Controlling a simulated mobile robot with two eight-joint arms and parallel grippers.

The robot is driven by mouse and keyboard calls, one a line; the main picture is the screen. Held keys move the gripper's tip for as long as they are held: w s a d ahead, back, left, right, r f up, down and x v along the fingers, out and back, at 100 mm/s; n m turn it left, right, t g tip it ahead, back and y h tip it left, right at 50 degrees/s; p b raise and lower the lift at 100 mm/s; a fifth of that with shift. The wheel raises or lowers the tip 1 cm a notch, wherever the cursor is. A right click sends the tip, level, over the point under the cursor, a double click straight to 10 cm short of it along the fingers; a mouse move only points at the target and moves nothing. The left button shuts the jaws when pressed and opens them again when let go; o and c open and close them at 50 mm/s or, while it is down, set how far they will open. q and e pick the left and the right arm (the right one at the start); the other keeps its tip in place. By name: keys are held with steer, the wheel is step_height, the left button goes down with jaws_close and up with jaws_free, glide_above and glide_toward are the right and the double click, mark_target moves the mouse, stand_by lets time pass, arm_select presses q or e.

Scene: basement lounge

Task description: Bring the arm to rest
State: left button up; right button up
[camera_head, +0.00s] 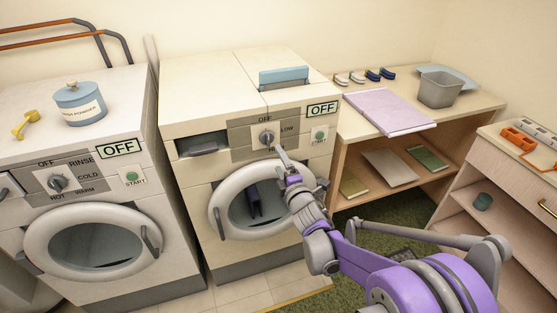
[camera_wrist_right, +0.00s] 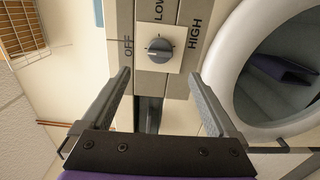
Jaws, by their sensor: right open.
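My right arm, purple and grey, reaches in from the lower right in the head view. Its gripper (camera_head: 281,154) is in front of the right machine's control panel, just below the dial (camera_head: 267,138). In the right wrist view my right gripper (camera_wrist_right: 160,76) is open, with nothing between its fingers. The dial (camera_wrist_right: 159,49) is beyond the fingertips, with OFF, LOW and HIGH printed around it. The right machine (camera_head: 205,105) has a display reading OFF. My left gripper is not in view.
A washer (camera_head: 100,205) stands left, with a blue powder tin (camera_head: 80,107) and yellow scoop (camera_head: 25,124) on top. The right machine's round door (camera_head: 222,220) is near my forearm. A wooden table (camera_head: 365,125) carries a lilac folded cloth (camera_head: 388,108) and grey bin (camera_head: 440,91).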

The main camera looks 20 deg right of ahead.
steer(key=s+a+f+m+g+p, duration=0.1)
steer(key=s+m+g, duration=0.5)
steer(key=s, duration=1.2)
steer(key=s+a+f+m+g+p, duration=0.2)
steer(key=s+m+g+p, duration=0.3)
steer(key=s+m, duration=0.7)
steer(key=s+f+g, duration=0.1)
steer(key=s, duration=0.5)
steer(key=shift+a+f+m+g+h, duration=0.15)
steer(key=shift+f+m+g+h, duration=0.15)
steer(key=shift+f, duration=0.05)
